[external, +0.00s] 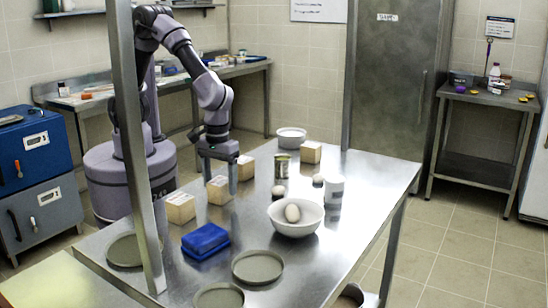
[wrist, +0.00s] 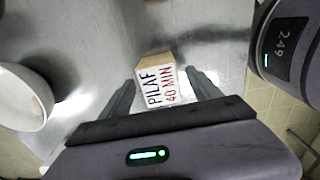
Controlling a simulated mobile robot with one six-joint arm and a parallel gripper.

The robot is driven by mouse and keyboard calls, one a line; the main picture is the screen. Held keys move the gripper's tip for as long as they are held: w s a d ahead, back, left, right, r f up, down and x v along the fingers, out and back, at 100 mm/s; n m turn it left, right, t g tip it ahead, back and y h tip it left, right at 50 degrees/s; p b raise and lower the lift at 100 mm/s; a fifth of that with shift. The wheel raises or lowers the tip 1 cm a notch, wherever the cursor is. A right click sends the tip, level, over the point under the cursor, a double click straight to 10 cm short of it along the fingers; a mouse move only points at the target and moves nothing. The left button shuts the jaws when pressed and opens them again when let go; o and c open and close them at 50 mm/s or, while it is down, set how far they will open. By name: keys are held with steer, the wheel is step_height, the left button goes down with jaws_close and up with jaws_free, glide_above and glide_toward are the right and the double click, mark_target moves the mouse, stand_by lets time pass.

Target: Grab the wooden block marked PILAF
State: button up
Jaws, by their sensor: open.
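The wooden block marked PILAF (wrist: 157,83) shows in the wrist view, with "40 MIN" in red on the same white face. It lies between and a little beyond the fingers of my gripper (wrist: 158,88), which are apart with nothing held. In the external view my gripper (external: 221,176) points down over the steel table, close to two wooden blocks, one in front (external: 219,191) and one to its right (external: 244,169). The lettering is too small there to tell which block is PILAF.
More wooden blocks stand at the left (external: 180,208) and back (external: 310,153) of the steel table (external: 345,220). A post (external: 139,150) rises at the front left.

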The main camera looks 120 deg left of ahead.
steer(key=shift+f, duration=0.25)
steer(key=shift+c, duration=0.8)
steer(key=c, duration=1.4)
